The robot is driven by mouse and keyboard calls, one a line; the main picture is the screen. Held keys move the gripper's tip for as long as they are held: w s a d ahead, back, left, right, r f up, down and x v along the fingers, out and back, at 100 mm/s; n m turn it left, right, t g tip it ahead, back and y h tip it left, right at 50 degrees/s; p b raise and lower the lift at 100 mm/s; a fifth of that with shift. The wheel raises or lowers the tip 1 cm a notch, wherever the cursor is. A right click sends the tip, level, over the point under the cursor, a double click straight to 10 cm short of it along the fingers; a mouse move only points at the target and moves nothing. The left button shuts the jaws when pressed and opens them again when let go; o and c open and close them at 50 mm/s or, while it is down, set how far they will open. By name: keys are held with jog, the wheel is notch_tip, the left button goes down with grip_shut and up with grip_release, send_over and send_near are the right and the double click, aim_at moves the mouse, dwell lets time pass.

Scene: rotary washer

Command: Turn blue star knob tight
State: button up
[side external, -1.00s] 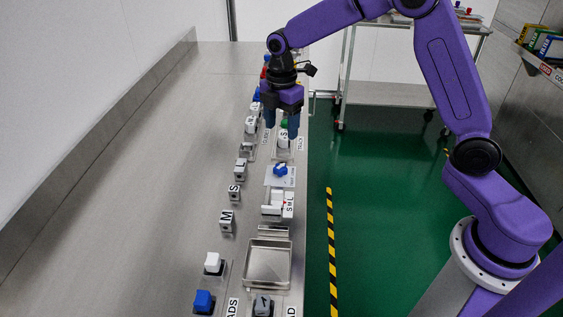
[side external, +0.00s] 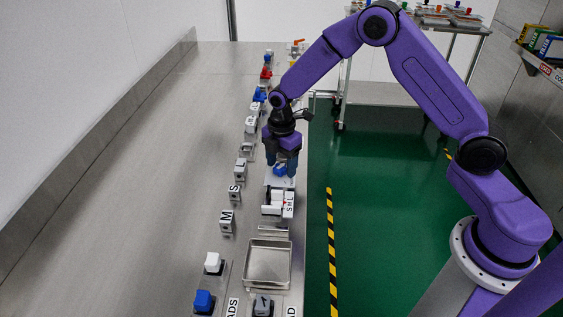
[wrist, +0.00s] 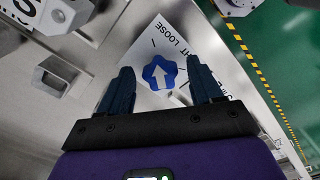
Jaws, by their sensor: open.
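The blue star knob (wrist: 160,72) sits on a white plate (wrist: 150,42) in the wrist view. A white arrow is on its top, and the plate carries lettering that reads LOOSE, with part of another word cut off. My gripper (wrist: 159,84) is open, with one dark blue finger on each side of the knob in that picture. I cannot tell if the fingers touch it. In the side external view my gripper (side external: 281,172) points down right over the knob (side external: 280,170), and the fingers partly hide the knob.
A white fixture (side external: 272,207) stands just in front of the knob's plate, and a metal tray (side external: 268,262) lies nearer. Lettered blocks such as the M block (side external: 227,222) line the left side. The steel table (side external: 130,180) is bare farther left.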

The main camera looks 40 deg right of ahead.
jog(key=c, duration=1.1)
jog(key=shift+o, duration=0.2)
jog(key=m, duration=0.5)
jog(key=shift+s+m, duration=0.15)
jog(key=shift+m, duration=0.25)
jog(key=m, duration=0.5)
jog(key=shift+s, duration=0.1)
jog(key=m, duration=0.6)
jog(key=shift+a, duration=0.15)
jog(key=m, duration=0.5)
jog(key=shift+a+m, duration=0.1)
jog(key=shift+m, duration=0.3)
